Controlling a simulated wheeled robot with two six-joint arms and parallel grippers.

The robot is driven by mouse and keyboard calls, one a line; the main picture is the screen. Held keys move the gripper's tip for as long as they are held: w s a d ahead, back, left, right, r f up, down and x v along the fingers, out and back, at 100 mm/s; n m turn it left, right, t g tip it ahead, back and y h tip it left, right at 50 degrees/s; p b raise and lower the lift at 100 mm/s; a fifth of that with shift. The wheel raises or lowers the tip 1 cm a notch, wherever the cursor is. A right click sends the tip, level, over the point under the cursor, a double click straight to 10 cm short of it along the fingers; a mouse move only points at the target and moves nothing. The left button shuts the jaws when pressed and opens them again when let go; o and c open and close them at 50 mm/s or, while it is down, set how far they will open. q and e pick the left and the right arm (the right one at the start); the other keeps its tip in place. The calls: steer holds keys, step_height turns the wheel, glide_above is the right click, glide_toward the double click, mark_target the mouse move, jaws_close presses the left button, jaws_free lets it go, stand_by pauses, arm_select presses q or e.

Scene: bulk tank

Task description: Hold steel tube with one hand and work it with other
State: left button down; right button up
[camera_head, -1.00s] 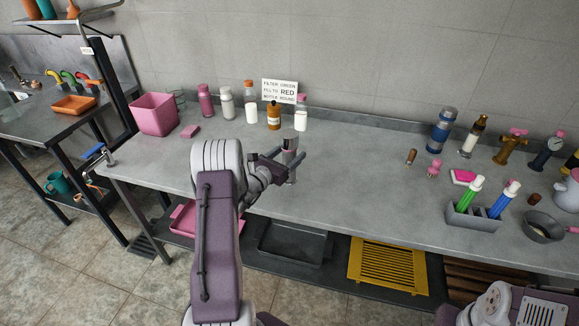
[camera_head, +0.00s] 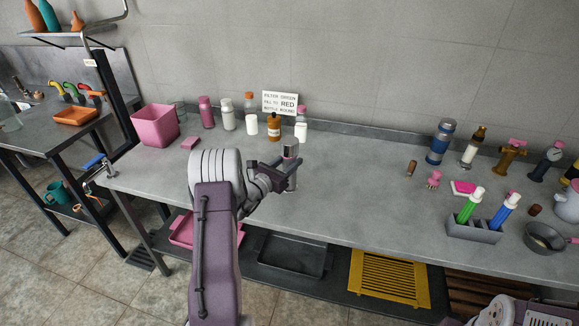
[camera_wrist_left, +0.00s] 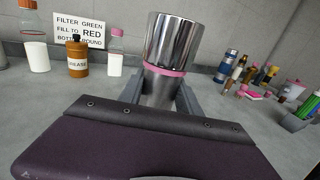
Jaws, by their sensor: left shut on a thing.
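The steel tube (camera_head: 291,153) is a shiny upright cylinder near the front middle of the grey bench. In the left wrist view the tube (camera_wrist_left: 174,42) has a polished upper part, a pink band and a duller lower part. My left gripper (camera_head: 286,174) is shut on the tube below the band, with a finger on either side. Whether the tube's foot touches the bench is hard to tell. Only part of my right arm shows at the lower right edge of the head view; its gripper is out of view.
Behind the tube stand an orange-brown bottle (camera_head: 273,128), white bottles and a sign (camera_head: 280,103). A pink bin (camera_head: 155,126) is at left. At right are a pen holder (camera_head: 474,229), a blue flask (camera_head: 440,142), brass fittings and a pan (camera_head: 543,238). The bench between is clear.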

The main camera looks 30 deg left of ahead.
arm_select(q)
steer(key=r, duration=0.2)
steer(key=shift+d+r, duration=0.35)
steer(key=shift+r, duration=0.05)
steer(key=s+d+r, duration=0.2)
steer(key=d+r, duration=0.4)
steer(key=d, duration=0.4)
steer(key=shift+d+r, duration=0.3)
steer(key=shift+d, duration=0.1)
